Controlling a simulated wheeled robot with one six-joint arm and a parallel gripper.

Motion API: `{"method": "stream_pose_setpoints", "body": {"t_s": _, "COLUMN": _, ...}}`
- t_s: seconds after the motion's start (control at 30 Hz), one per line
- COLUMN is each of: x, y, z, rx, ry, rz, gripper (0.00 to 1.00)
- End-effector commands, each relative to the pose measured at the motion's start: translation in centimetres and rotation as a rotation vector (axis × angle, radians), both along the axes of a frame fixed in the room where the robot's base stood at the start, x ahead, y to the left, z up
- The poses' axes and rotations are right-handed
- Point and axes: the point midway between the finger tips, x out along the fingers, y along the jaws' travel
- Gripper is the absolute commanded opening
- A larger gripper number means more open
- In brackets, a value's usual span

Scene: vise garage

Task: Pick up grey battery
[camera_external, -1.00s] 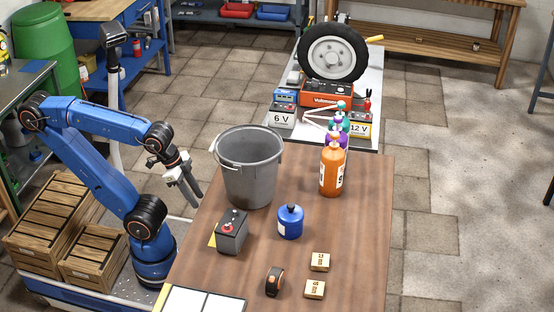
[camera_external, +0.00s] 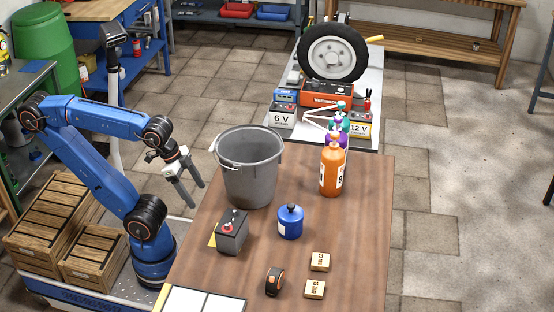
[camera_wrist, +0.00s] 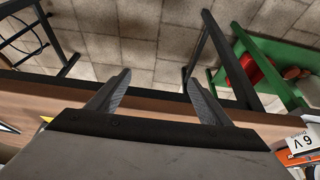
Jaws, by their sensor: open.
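The grey battery (camera_external: 232,232) stands upright on the wooden table, with a red cap and dark terminals on top. My gripper (camera_external: 193,194) is open and empty at the table's left edge. It is left of the grey bucket and up and to the left of the battery, apart from both. In the wrist view my two fingers (camera_wrist: 154,100) are spread, with the table edge and floor beyond them. I do not make out the battery in the wrist view.
A grey bucket (camera_external: 250,172) stands just behind the battery. A blue canister (camera_external: 290,222) is close to its right. An orange bottle (camera_external: 333,170), a tape measure (camera_external: 274,282) and small wooden blocks (camera_external: 319,262) are also on the table (camera_external: 362,240). The table's right side is mostly clear.

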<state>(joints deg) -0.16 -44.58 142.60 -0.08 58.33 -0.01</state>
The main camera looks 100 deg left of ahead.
Motion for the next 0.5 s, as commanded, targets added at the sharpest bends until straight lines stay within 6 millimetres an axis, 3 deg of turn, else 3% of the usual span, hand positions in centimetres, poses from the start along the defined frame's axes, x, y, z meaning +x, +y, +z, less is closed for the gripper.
{"method": "stream_pose_setpoints", "body": {"t_s": 0.3, "x": 0.2, "y": 0.0, "z": 15.1, "rx": 0.000, "ry": -0.007, "rz": 0.000, "gripper": 0.73}}
{"method": "stream_pose_setpoints", "body": {"t_s": 0.5, "x": 0.1, "y": 0.0, "z": 23.0, "rx": 0.000, "ry": -0.004, "rz": 0.000, "gripper": 0.73}}
